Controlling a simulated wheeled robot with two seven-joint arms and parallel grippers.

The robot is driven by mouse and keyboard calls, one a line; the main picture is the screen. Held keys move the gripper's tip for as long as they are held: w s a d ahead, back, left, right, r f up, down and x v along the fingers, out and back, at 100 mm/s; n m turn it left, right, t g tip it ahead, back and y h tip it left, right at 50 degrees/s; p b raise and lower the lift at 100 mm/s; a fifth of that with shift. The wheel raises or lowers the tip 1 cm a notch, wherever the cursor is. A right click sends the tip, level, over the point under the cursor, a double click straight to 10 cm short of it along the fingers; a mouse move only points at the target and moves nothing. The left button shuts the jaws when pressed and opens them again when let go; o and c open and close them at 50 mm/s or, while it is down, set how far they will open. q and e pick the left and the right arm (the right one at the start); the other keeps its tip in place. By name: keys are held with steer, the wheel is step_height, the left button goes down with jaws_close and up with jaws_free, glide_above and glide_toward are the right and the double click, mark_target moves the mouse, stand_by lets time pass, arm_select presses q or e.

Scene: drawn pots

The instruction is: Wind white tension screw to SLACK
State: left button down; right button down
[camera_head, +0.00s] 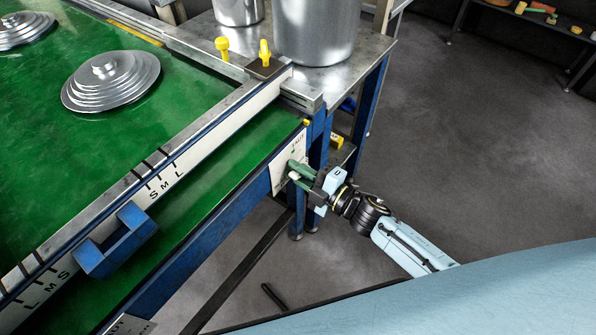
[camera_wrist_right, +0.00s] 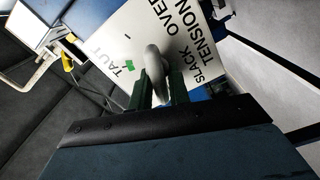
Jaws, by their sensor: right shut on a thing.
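The plate also shows in the head view (camera_head: 283,177), on the end of the blue-edged green table. In the right wrist view the plate reads TAUT, SLACK and OVER TENSION, with a green mark (camera_wrist_right: 130,66) beside TAUT. My right gripper (camera_head: 296,171) is shut on the screw, with its green fingers on either side of it. The fingers hide part of the screw in the head view. My left gripper is not in view.
The green table holds stepped metal discs (camera_head: 110,80) and a blue bracket (camera_head: 116,241) on the rail marked S, M, L. Large metal pots (camera_head: 315,30) and yellow knobs (camera_head: 265,52) stand behind the plate. The grey floor to the right is open.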

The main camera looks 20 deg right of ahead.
stand_by(0.3)
steer(key=c, duration=1.4)
jaws_free()
steer(key=shift+c, duration=0.2)
steer(key=v, duration=1.3)
steer(key=shift+s+p, duration=0.15)
steer(key=shift+p, duration=0.15)
steer(key=shift+d, duration=0.15)
